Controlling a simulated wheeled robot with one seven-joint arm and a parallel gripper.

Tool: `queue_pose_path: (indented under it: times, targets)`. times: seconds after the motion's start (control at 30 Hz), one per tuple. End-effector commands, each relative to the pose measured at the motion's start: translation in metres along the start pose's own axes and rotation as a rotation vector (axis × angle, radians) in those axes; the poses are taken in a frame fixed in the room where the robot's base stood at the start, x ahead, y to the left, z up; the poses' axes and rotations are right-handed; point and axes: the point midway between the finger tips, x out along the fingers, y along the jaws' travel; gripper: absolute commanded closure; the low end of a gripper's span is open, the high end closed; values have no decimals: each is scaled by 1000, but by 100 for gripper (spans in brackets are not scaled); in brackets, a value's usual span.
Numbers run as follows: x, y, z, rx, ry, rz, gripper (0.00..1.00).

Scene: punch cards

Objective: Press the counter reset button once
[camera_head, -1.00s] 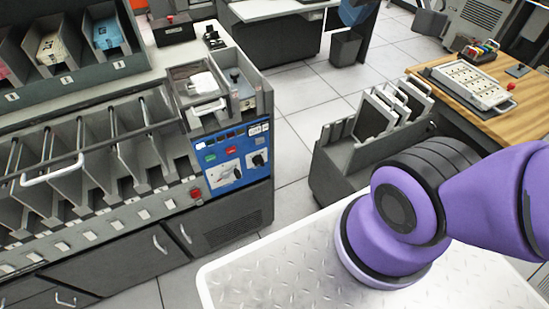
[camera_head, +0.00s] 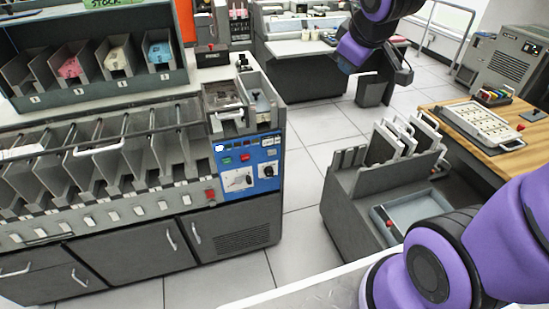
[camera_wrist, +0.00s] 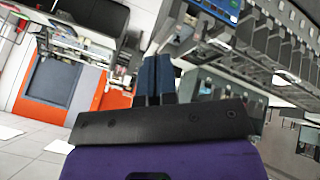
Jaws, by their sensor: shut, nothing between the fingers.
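The blue control panel (camera_head: 250,165) is on the right end of the grey card sorter in the head view. It carries a green button (camera_head: 227,160), a red button (camera_head: 244,157), a black knob (camera_head: 266,170) and small dark displays along its top. I cannot read which control is the counter reset button. Part of the blue panel (camera_wrist: 222,9) shows at the top of the wrist view. My gripper (camera_wrist: 155,60) is shut and empty in the wrist view, with its dark blue fingers together. It is apart from the panel.
A separate red button (camera_head: 210,195) sits on the sorter's front ledge beside the panel. A grey card rack (camera_head: 345,200) stands right of the sorter, with open floor (camera_head: 300,225) between. A wooden table (camera_head: 510,150) holds a white tray at the right.

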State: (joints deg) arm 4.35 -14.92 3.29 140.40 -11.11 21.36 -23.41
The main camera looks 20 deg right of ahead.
Motion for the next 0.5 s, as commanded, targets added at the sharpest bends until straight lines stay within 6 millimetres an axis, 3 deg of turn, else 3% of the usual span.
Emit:
queue_pose_path:
  times: [0.5]
  targets:
    - [128, 7, -34, -398, 104, -6, 100]
